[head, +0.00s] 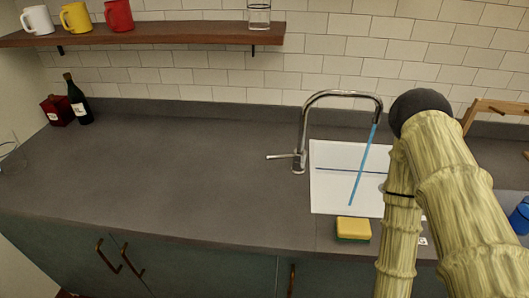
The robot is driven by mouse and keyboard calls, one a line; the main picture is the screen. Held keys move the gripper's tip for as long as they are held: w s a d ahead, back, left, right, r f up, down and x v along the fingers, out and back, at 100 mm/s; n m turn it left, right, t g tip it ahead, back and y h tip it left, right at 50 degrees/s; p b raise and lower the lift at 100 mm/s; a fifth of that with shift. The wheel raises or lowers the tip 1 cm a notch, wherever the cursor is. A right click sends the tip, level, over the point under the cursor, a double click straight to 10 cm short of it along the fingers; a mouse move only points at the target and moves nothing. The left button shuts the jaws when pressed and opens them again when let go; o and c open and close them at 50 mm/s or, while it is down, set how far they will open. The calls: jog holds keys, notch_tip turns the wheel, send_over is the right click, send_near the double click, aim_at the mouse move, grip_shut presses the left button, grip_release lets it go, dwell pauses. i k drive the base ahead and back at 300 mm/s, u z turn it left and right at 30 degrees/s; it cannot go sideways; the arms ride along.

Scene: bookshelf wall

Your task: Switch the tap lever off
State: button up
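The chrome tap (304,120) stands on the counter at the left edge of the white sink (330,190), its spout arching to the right over the basin. Its lever (281,156) sticks out to the left near the base, about level. A blue stream (365,160) runs from the spout end down into the sink. My arm, with a bamboo-like surface and a dark round joint, rises at the right of the head view and hides the sink's right part. My gripper is not in view.
A yellow and green sponge (353,229) lies at the counter's front edge. A dark bottle (78,100) and a red box (57,110) stand at the far left. A wooden shelf (160,34) holds mugs and a glass. The counter (190,170) left of the tap is clear.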

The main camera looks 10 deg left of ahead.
aim_at(298, 156)
jog(key=u, duration=0.15)
jog(key=k, duration=1)
jog(key=u, duration=0.4)
